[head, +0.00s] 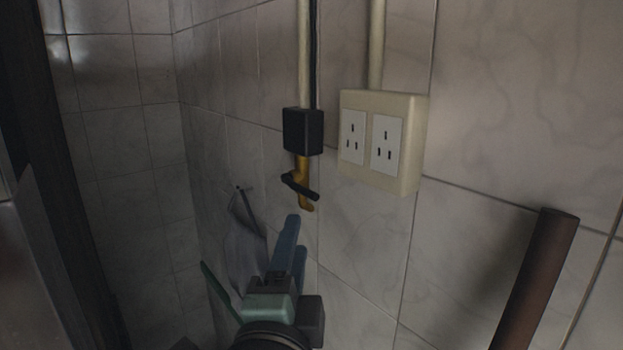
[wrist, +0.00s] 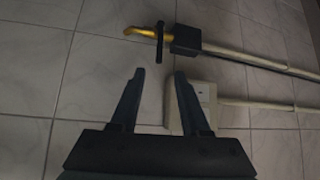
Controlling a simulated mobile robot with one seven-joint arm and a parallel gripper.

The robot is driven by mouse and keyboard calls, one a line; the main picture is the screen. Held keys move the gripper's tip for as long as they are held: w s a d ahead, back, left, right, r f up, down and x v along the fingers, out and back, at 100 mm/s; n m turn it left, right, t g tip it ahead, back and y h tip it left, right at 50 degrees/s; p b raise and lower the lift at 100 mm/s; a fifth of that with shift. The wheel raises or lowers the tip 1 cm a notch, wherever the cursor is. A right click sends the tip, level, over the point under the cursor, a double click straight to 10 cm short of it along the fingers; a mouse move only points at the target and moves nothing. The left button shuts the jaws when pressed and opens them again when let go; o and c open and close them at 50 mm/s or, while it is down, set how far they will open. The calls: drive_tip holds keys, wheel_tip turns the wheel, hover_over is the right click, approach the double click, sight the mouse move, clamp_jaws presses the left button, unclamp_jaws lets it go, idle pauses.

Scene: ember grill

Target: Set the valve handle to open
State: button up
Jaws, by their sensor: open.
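The valve has a black handle (head: 299,186) on a yellow body (head: 303,166) below a black box (head: 302,131) on the tiled wall. In the head view the handle lies across the body, slanting down to the right. In the wrist view the handle (wrist: 159,42) shows as a short dark bar across the yellow spout (wrist: 138,32), ahead of my fingertips. My gripper (head: 292,232) is below the valve and apart from it. In the wrist view my gripper (wrist: 158,74) is open, with nothing between its two fingers.
A cream socket box (head: 410,146) is on the wall right of the valve, close to my right finger in the wrist view. Pale pipes (head: 304,55) run up the wall. A grey cloth (head: 245,228) hangs at left. A brown post (head: 537,275) stands at lower right.

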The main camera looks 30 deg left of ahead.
sight(308, 193)
drive_tip(key=p+x, duration=0.5)
drive_tip(key=x, duration=0.7)
drive_tip(key=shift+w+a, duration=0.15)
drive_tip(key=shift+w, duration=0.15)
clamp_jaws()
idle(0.9)
